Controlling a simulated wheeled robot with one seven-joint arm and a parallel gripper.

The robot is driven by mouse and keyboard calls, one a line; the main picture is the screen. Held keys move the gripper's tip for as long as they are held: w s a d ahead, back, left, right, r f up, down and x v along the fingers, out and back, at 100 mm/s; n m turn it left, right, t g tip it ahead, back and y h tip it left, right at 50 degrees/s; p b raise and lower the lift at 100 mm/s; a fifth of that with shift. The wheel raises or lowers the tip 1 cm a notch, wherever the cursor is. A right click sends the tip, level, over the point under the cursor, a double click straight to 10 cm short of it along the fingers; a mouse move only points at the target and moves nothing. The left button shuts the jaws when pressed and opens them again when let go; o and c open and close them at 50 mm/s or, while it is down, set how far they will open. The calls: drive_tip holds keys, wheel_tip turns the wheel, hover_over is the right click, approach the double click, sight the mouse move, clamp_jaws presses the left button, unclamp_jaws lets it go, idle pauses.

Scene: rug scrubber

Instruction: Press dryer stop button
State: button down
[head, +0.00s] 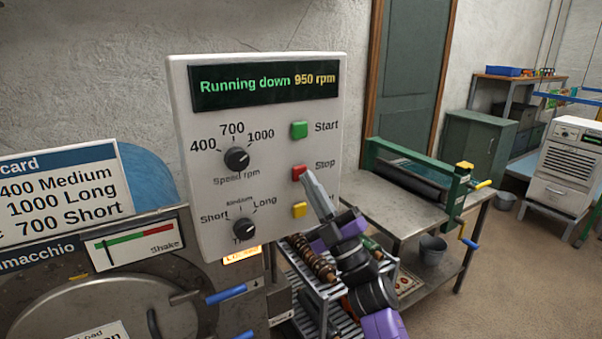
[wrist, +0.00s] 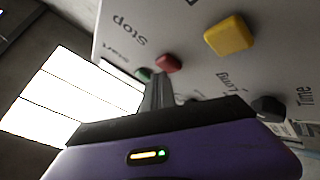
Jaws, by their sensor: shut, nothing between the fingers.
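The red Stop button (head: 299,173) sits on the right side of the white control panel (head: 190,150), between the green Start button (head: 299,130) and a yellow button (head: 299,210). My gripper (head: 307,176) is shut and empty, its tip at or very near the Stop button's lower right edge. In the wrist view the red button (wrist: 168,63) shows just beyond the fingertips (wrist: 158,80); I cannot tell whether they touch it. The panel display (head: 265,82) reads "Running down 950 rpm".
A speed knob (head: 237,158) and a time knob (head: 243,229) are on the panel. The yellow button also shows in the wrist view (wrist: 229,35). A metal table (head: 385,200) with a green-framed roller device stands behind my arm. Open floor lies at right.

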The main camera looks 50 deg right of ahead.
drive_tip(key=shift+s+a, duration=0.1)
drive_tip(key=shift+s, duration=0.25)
drive_tip(key=shift+s, duration=0.1)
drive_tip(key=s+p, duration=0.1)
drive_tip(key=s, duration=0.1)
drive_tip(key=s+a, duration=0.1)
drive_tip(key=s, duration=0.1)
drive_tip(key=shift+s+a+p, duration=0.2)
drive_tip(key=shift+s+p, duration=0.1)
drive_tip(key=shift+p, duration=0.05)
idle(0.8)
